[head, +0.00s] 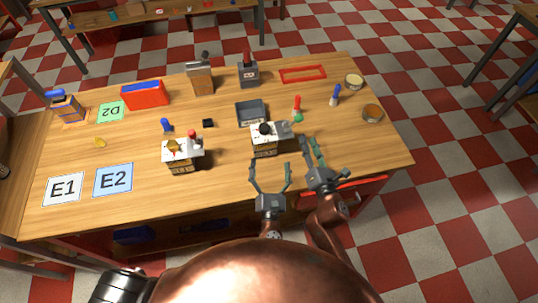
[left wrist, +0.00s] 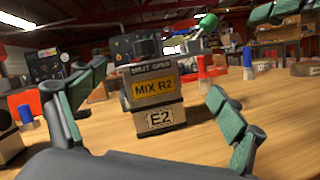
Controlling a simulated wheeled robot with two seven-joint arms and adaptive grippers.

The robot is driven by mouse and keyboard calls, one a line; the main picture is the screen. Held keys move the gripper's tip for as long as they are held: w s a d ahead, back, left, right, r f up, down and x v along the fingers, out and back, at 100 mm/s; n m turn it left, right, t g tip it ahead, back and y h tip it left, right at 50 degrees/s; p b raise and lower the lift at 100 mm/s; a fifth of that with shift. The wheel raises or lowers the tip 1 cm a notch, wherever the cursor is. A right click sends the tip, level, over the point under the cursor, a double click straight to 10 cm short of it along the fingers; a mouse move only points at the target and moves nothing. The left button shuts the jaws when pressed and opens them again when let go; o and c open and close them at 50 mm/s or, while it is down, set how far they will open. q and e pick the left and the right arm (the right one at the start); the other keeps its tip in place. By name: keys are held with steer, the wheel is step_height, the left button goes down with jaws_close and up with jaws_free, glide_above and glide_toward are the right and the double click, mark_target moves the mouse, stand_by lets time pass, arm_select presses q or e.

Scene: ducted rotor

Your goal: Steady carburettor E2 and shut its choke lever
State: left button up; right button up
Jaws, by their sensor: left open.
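Carburettor E2 (head: 266,146) stands upright on the bench, right of centre. In the left wrist view its front (left wrist: 157,100) carries a yellow MIX R2 plate and an E2 label. Its lever's green knob (head: 298,118) is at the right, raised to the upper right in the left wrist view (left wrist: 208,22). My left gripper (head: 271,165) is open in front of E2, with one finger to each side in the wrist view, apart from it. My right gripper (head: 311,142) is close to the right of E2, its fingers seeming parted and empty.
Another carburettor (head: 182,160) stands to the left. The E1 (head: 64,189) and E2 (head: 113,180) cards lie at the left front. A grey tray (head: 251,104) is behind E2. A red (head: 297,101) and a blue (head: 335,96) upright object stand behind right. Bare bench lies between the carburettors.

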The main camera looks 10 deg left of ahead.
mark_target(266, 145)
arm_select(q)
steer(key=w+n+g+y, duration=0.1)
steer(key=n, duration=0.1)
steer(key=w+a+n+g+y, duration=0.1)
steer(key=w+n, duration=0.1)
steer(key=n, duration=0.1)
steer(key=w+f+n+g+y, duration=0.1)
steer(key=n+g, duration=0.1)
steer(key=shift+w+a+f+n, duration=0.1)
steer(key=shift+w+a+n, duration=0.05)
steer(key=shift+a+n, duration=0.2)
steer(key=shift+w+a, duration=0.1)
steer(key=shift+w, duration=0.1)
steer(key=x, duration=0.7)
steer(key=shift+w+a+f, duration=0.15)
steer(key=shift+a, duration=0.05)
steer(key=c, duration=1.5)
